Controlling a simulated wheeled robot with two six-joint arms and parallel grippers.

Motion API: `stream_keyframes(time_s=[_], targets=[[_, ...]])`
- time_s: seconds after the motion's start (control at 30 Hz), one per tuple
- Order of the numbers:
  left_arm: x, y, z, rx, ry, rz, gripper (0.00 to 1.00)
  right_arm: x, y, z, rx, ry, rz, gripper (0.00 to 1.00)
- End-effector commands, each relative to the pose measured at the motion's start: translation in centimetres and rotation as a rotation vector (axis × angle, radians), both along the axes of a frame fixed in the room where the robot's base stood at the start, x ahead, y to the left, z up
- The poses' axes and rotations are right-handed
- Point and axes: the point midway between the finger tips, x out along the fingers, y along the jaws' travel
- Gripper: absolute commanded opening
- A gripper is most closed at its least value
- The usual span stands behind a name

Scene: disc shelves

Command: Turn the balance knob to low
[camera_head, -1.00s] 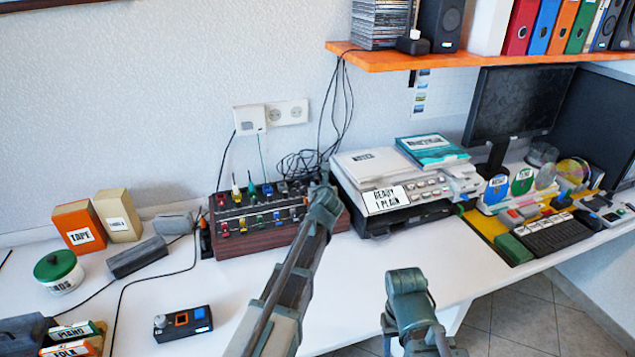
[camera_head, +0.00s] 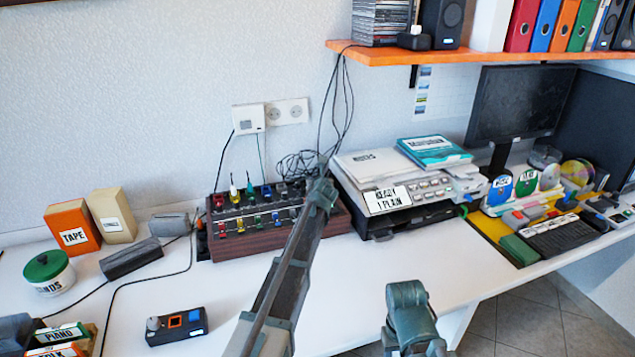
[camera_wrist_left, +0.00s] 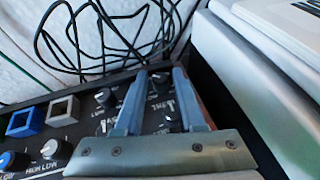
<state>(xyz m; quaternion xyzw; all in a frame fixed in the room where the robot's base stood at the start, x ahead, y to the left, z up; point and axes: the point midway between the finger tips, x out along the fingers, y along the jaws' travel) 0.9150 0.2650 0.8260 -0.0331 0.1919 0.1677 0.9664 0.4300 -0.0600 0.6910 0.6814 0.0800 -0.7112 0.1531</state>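The control box (camera_head: 256,240) with wooden sides, colored switches and knobs stands against the wall. In the head view my left gripper (camera_head: 322,165) is over its right end, mostly hidden by my arm. In the left wrist view the gripper (camera_wrist_left: 159,76) has its two blue-grey fingers apart over the panel. A small dark knob (camera_wrist_left: 160,77) shows between the fingertips; contact cannot be told. Another dark knob (camera_wrist_left: 105,97) is left of the fingers. Which one is balance is unreadable. My right arm's end (camera_head: 406,300) is low at center right; its fingers are hidden.
A grey printer (camera_head: 375,222) stands close to the right of the control box, and also shows in the wrist view (camera_wrist_left: 270,75). Black cables (camera_wrist_left: 95,40) hang behind the panel. A small black box (camera_head: 177,326) with buttons lies front left.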

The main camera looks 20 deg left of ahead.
Motion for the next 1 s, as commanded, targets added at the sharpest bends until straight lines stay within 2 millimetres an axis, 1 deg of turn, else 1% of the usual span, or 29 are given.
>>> stream_keyframes(time_s=[0.07, 0.1, 0.27, 0.57, 1.0], targets=[[-0.01, 0.00, 0.00, 0.000, 0.000, 0.000, 0.36, 0.00, 0.00, 0.01, 0.000, 0.000, 0.000, 0.50], [-0.02, -0.01, 0.01, 0.000, 0.000, 0.000, 0.29, 0.00, 0.00, 0.01, 0.000, 0.000, 0.000, 0.50], [-0.02, -0.02, 0.00, 0.000, 0.000, 0.000, 0.00, 0.00, 0.00, 0.01, 0.000, 0.000, 0.000, 0.50], [0.05, -0.13, -0.08, -0.002, 0.004, 0.015, 0.00, 0.00, 0.00, 0.00, 0.000, 0.000, 0.000, 0.50], [0.25, -0.52, -0.12, -0.003, 0.004, 0.258, 0.00, 0.00, 0.00, -0.02, 0.000, 0.000, 0.000, 0.50]])
